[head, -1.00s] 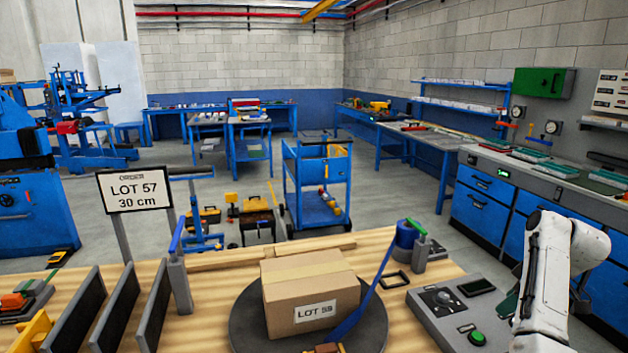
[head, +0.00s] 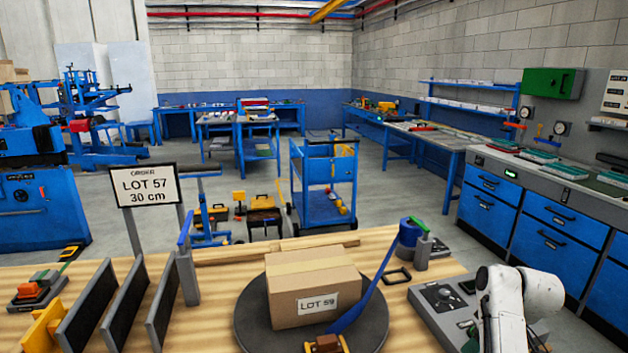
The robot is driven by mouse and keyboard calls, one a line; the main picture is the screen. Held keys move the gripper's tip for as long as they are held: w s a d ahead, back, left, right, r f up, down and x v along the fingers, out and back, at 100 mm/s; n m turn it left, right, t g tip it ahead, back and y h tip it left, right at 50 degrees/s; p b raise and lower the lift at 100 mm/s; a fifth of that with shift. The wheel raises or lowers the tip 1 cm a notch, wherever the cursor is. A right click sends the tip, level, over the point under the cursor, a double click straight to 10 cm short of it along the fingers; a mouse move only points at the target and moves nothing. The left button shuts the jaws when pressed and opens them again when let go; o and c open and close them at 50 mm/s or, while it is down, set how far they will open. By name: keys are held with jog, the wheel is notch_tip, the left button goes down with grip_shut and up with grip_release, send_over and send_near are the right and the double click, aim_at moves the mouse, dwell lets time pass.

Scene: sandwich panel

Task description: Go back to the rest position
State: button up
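My white arm (head: 515,305) shows at the lower right of the head view, in front of the grey control box. My gripper is not in view; the arm runs out of the picture at the bottom. A cardboard box (head: 313,279) labelled LOT 59 sits on a dark round turntable (head: 252,323) on the wooden bench. A blue strap (head: 366,300) runs from a blue roll (head: 410,232) down past the box's right side to a brown and yellow piece (head: 326,344) at the bottom edge.
The order sign (head: 146,186) reads LOT 57, 30 cm. Several dark upright panels (head: 122,300) stand at the bench's left. The grey control box (head: 436,305) lies at the right, partly behind my arm. A blue cart (head: 325,187) stands beyond the bench on open floor.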

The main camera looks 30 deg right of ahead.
jog(key=s+a+f, duration=0.1)
jog(key=a+f, duration=0.1)
jog(key=a, duration=0.6)
jog(key=s+a+f, duration=0.2)
jog(key=a+f, duration=0.1)
jog(key=a, duration=0.6)
jog(key=s+a+r+t, duration=0.1)
jog(key=s+a, duration=0.3)
jog(key=a, duration=0.3)
jog(key=s+a+t, duration=0.1)
jog(key=s+a, duration=0.4)
jog(key=a, duration=0.3)
jog(key=s+d+f+m+g, duration=0.1)
jog(key=s+f+g, duration=0.3)
jog(key=s, duration=0.6)
jog(key=shift+d+f+g, duration=0.3)
jog(key=shift+d+f, duration=0.3)
jog(key=shift+f, duration=0.35)
